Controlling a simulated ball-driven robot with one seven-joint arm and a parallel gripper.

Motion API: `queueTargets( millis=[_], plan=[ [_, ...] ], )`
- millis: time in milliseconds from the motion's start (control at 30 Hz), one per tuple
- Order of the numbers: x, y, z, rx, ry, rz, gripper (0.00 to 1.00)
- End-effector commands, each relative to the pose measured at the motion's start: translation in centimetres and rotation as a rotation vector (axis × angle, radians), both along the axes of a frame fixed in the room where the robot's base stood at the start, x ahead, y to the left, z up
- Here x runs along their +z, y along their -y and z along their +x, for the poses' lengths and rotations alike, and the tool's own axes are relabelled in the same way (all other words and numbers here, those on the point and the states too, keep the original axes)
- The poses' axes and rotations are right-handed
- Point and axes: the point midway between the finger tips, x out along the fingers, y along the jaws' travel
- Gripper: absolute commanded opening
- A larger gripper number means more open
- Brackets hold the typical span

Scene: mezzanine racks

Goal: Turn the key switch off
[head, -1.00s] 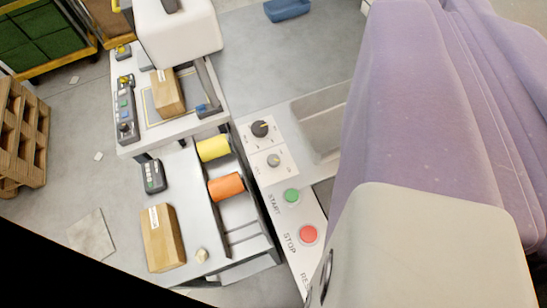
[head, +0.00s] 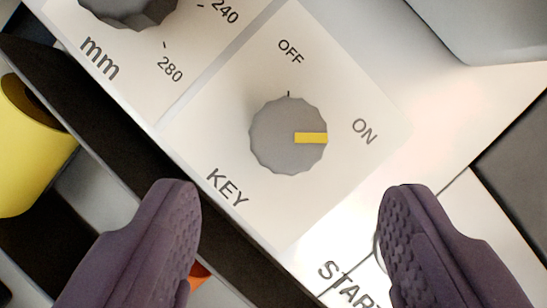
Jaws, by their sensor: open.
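The key switch (head: 275,145) is a grey scalloped knob on a white panel labelled KEY. Its yellow mark points right, toward the ON side; the OFF label (head: 291,51) and a tick lie above the knob. My gripper (head: 290,195) is open and empty. Its two purple padded fingers stand apart in the lower part of the view, one left and one right, with the knob above and between them in the picture. The fingers do not touch the knob.
A dark dial with mm marks (head: 127,8) sits at the upper left, close to the key switch. The START label (head: 345,285) is partly hidden by the right finger. A yellow roll (head: 30,150) lies at the left beyond a dark edge.

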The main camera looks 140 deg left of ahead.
Motion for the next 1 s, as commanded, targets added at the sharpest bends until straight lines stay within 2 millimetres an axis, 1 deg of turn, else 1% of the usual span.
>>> queueTargets(
  millis=[33,100,200,300,433,667,767,800,867,900,933,1000],
  plan=[
    [-1.3,0.2,0.3,-0.001,-0.003,0.001,0.67],
    [-2.5,0.4,0.8,0.000,-0.001,0.000,0.67],
    [-4.0,0.6,1.4,0.002,-0.001,0.000,0.67],
    [-5.0,0.8,1.9,0.002,0.001,0.000,0.67],
    [-5.7,0.9,2.1,0.002,0.000,0.000,0.67],
    [-5.6,0.9,2.2,0.002,0.001,0.000,0.67],
    [-5.6,0.9,2.2,0.002,0.002,-0.001,0.46],
    [-5.6,0.9,2.2,0.002,0.002,-0.001,0.37],
    [-5.6,0.9,2.2,0.002,0.002,-0.001,0.23],
    [-5.6,0.9,2.2,0.002,0.002,-0.001,0.14],
    [-5.6,0.9,2.2,0.002,0.002,-0.001,0.11],
    [-5.6,0.9,2.2,0.004,0.002,0.000,0.11]
  ],
)
